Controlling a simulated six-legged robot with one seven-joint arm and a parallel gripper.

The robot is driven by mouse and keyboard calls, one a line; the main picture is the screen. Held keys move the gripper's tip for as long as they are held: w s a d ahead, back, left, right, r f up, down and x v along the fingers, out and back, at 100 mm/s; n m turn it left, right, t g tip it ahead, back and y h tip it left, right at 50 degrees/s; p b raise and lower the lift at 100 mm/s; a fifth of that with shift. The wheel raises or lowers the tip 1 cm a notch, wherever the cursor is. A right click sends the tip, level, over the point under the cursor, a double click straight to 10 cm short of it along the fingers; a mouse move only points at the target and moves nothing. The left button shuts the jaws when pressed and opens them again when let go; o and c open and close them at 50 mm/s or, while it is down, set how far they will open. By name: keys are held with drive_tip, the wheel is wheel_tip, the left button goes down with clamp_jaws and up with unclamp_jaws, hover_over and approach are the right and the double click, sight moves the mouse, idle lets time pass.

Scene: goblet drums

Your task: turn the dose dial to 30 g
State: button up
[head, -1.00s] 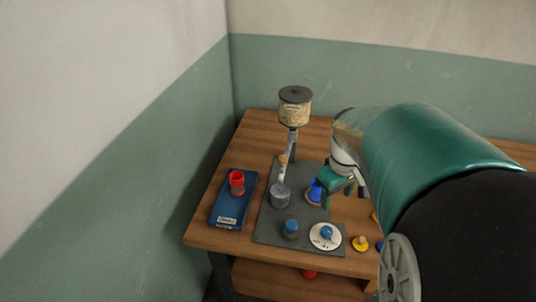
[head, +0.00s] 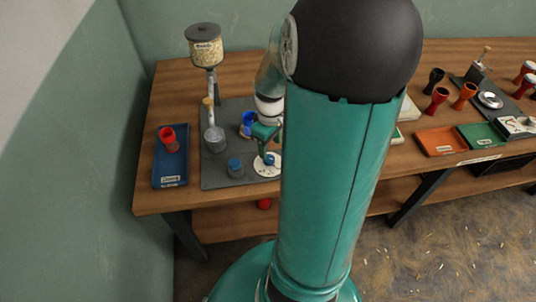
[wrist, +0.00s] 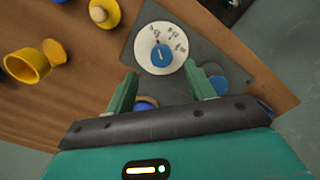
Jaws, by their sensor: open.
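The dose dial is a white disc (head: 262,170) with a blue knob (head: 269,159) at the front right of a dark grey plate. In the wrist view the disc (wrist: 146,62) has small printed marks, too small to read, and a red mark near its top. My gripper (wrist: 161,74) is open and empty. Its fingers point at the dial, one to each side just short of the knob. In the head view my gripper (head: 266,136) hangs just above the dial.
A red goblet (head: 168,138) stands on a blue tray (head: 169,173).

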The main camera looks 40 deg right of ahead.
sight(269, 158)
wheel_tip(269, 158, down, 6)
drive_tip(key=shift+w+a+r, duration=0.1)
drive_tip(key=shift+r, duration=0.1)
drive_tip(key=c, duration=1)
